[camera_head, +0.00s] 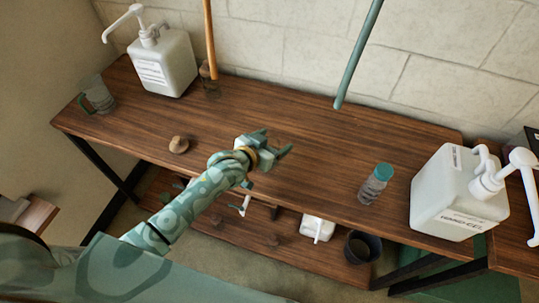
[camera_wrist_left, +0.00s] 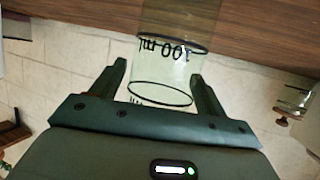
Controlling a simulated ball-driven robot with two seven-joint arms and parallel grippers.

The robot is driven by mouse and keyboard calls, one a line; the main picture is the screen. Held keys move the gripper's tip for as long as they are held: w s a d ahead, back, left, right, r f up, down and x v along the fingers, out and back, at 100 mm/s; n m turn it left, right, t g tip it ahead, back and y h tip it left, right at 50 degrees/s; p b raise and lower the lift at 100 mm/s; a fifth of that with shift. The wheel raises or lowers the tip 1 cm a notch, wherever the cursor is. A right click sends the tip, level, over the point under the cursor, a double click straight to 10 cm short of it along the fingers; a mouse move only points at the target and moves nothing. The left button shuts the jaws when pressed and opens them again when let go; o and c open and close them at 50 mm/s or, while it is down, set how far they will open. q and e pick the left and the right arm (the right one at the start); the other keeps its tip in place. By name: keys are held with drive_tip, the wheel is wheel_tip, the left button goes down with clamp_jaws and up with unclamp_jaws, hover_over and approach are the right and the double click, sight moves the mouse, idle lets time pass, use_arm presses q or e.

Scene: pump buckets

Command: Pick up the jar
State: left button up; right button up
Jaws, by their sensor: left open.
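A small clear jar (camera_head: 375,184) with a teal lid stands upright on the wooden table, right of centre near the front edge in the head view. My left gripper (camera_head: 275,143) is open and empty above the middle of the table, to the left of the jar and apart from it. In the left wrist view a clear glass vessel (camera_wrist_left: 160,75) with dark volume marks shows upside down between the open fingers; I cannot tell how far beyond them it is. The teal lid does not show there. My right gripper is not in view.
A white pump bottle (camera_head: 455,195) stands just right of the jar, another (camera_head: 163,65) at the back left. A glass jug (camera_head: 98,95) is at the left end. A small brown object (camera_head: 179,145) lies near the front edge. An orange stick (camera_head: 210,40) and a teal stick (camera_head: 358,55) rise behind.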

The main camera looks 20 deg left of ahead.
use_arm(q)
drive_tip(key=shift+r, duration=0.1)
drive_tip(key=c, duration=1.3)
drive_tip(key=shift+o, duration=0.2)
